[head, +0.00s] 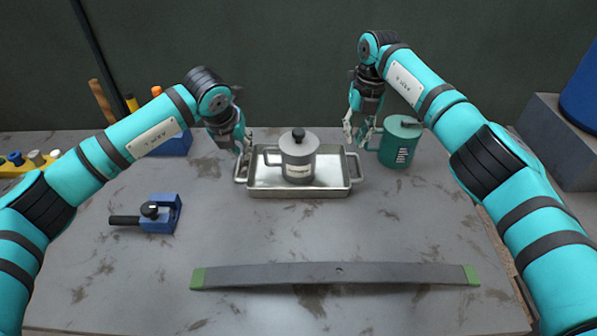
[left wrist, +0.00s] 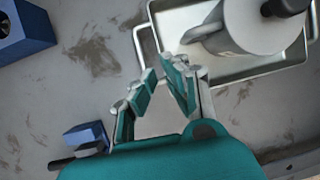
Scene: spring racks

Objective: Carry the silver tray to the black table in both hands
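The silver tray (head: 320,192) lies on the grey worktable, with a handle at each short end. A grey lidded pot (head: 298,160) with a black knob stands in it. My left gripper (head: 243,150) is at the tray's left handle; in the left wrist view its fingers (left wrist: 165,85) are apart, with the handle (left wrist: 143,40) just beyond the tips. I cannot see the handle held between them. My right gripper (head: 358,138) is above and beside the tray's right handle (head: 354,167), near a teal mug; its fingers look apart and empty. No black table is clearly in view.
The teal mug (head: 400,143) stands close right of the tray. A blue vise-like tool (head: 160,214) is at left. A long grey leaf spring (head: 335,273) with green ends lies in front. A blue tool holder (head: 175,143) stands behind left. The table between tray and spring is clear.

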